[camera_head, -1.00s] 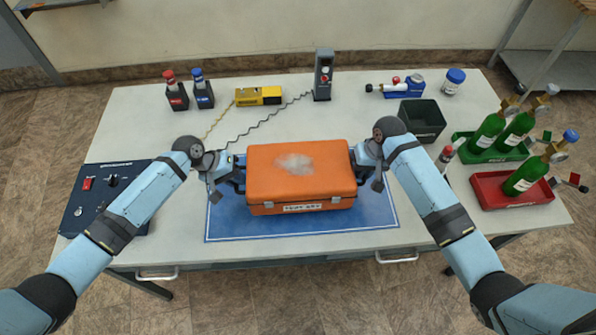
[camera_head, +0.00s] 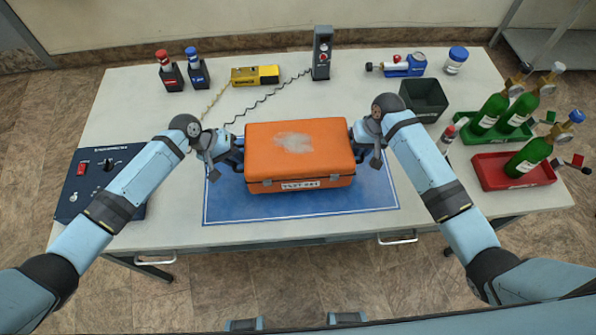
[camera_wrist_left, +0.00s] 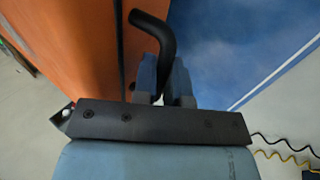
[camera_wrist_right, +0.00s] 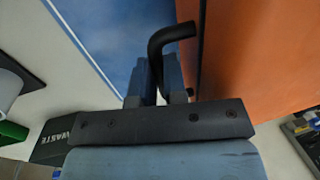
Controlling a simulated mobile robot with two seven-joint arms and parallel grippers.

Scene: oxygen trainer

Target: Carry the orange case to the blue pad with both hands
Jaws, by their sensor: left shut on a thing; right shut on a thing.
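The orange case (camera_head: 300,155) is closed and level, over the blue pad (camera_head: 300,208) on the table. A pale worn patch marks its lid and a label its front. My left gripper (camera_head: 234,158) is shut on the black handle at the case's left end; this handle (camera_wrist_left: 153,30) shows between the fingers in the left wrist view. My right gripper (camera_head: 358,148) is shut on the right-end handle, seen in the right wrist view (camera_wrist_right: 170,38). The pad shows in front of and beside the case; its back part is hidden. I cannot tell whether the case touches the pad.
A control box (camera_head: 100,180) stands at the left. Red and blue bottles (camera_head: 170,72), a yellow device (camera_head: 255,76) and a grey upright unit (camera_head: 321,55) stand behind. A dark bin (camera_head: 424,98) and green (camera_head: 487,146) and red (camera_head: 515,172) trays with cylinders are at the right.

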